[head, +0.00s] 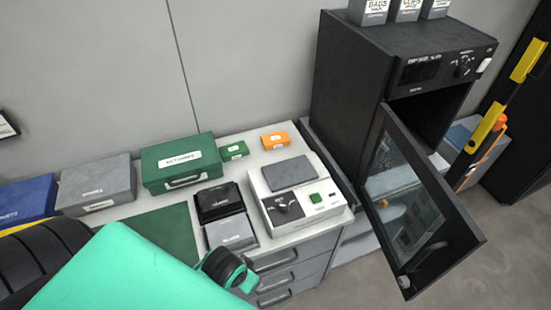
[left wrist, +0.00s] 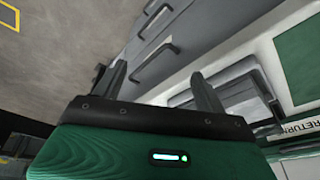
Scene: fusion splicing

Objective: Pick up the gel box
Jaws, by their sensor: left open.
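I cannot tell which box is the gel box, as most labels are too small to read. In the head view a small green box (head: 234,151) and a small orange box (head: 275,140) sit at the back of the counter. A black box (head: 219,201) and a grey box (head: 231,233) stand nearer the front edge. My left gripper (left wrist: 160,86) is open and empty in the left wrist view, its fingers apart in front of the drawer fronts. My right gripper is not in view.
A large green case (head: 181,163), a grey box (head: 97,184) and a blue box (head: 27,199) line the back left. A white device (head: 299,202) stands at the right. A black cabinet's glass door (head: 414,205) hangs open. A green mat (head: 157,236) has clear room.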

